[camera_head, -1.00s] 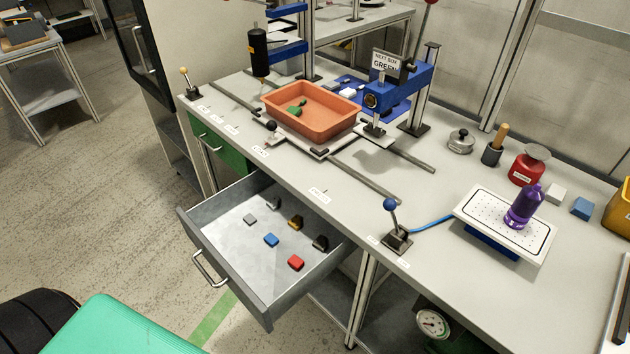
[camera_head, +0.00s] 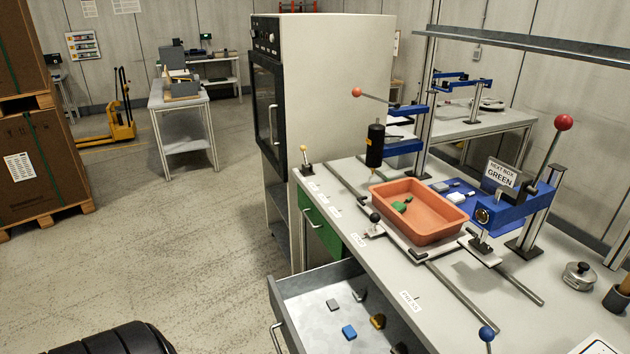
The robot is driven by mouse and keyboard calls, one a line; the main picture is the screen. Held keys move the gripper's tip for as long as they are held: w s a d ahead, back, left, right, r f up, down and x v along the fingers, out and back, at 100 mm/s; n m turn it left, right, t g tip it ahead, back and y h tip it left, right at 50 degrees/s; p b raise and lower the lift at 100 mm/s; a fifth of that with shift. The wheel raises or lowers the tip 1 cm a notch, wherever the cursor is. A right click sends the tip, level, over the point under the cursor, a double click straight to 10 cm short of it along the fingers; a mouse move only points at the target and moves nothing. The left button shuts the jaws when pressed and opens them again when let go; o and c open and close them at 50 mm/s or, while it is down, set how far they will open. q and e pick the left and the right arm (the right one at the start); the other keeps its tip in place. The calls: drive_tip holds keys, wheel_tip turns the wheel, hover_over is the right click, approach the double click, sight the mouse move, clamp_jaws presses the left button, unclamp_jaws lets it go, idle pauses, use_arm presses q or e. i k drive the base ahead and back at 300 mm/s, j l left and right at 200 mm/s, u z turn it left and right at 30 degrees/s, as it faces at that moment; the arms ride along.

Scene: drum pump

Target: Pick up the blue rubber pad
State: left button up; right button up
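A small blue block (camera_head: 349,332) lies in the open grey drawer (camera_head: 290,290) at the bottom of the view, among other small pieces. Another blue thing, a flat blue sheet (camera_head: 428,208), lies on the bench behind the orange bin, partly hidden. I cannot tell which blue thing is the rubber pad. Neither of my grippers is in view.
The bench (camera_head: 380,262) carries an orange bin (camera_head: 437,226) with green pieces, a blue press (camera_head: 515,210) and a black cylindrical tool (camera_head: 375,146). A cabinet (camera_head: 330,90) stands behind. Open floor (camera_head: 180,250) lies to the left, with cardboard boxes (camera_head: 40,150).

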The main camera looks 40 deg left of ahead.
sight(349, 333)
drive_tip(key=u, duration=1.55)
